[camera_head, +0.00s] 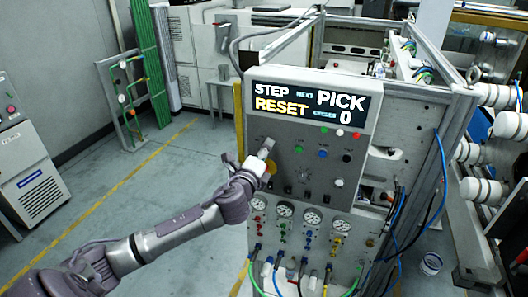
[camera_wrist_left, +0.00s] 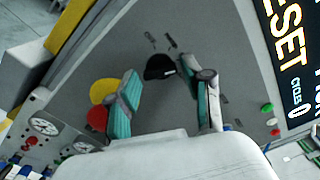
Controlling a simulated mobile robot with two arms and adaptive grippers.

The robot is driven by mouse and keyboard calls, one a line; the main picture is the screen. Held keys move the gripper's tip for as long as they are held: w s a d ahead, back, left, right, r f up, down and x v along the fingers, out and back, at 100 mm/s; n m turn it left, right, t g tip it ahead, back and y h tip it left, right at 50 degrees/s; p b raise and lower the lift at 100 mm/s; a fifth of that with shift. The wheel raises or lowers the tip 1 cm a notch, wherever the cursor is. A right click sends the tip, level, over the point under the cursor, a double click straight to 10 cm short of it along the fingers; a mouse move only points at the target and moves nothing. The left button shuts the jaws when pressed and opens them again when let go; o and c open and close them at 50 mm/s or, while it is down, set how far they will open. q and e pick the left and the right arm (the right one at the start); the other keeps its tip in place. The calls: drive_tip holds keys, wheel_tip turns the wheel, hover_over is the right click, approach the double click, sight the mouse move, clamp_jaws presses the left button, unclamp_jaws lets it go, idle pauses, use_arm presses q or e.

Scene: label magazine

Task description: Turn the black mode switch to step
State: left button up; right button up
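The black mode switch (camera_wrist_left: 159,67) is a dark knob on the grey panel in the left wrist view, with small label marks near it. My left gripper (camera_wrist_left: 164,80) is open, its two teal-padded fingers apart with the switch showing in the gap between their tips. I cannot tell whether either finger touches it. In the head view my left gripper (camera_head: 265,152) is at the left part of the panel and hides the switch there. The display (camera_head: 312,104) reads STEP, RESET, NEXT PICK and CYCLES 0. My right gripper is not in view.
A yellow-and-red button (camera_wrist_left: 103,92) sits beside the left finger. Green (camera_head: 298,149), blue (camera_head: 323,153) and black (camera_head: 346,158) controls lie to the right on the panel. Gauges (camera_head: 284,209) and hoses are below. The floor left of the machine is clear.

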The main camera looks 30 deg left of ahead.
use_arm(q)
drive_tip(key=shift+o, duration=0.2)
drive_tip(key=shift+r, duration=0.1)
drive_tip(key=v, duration=1.2)
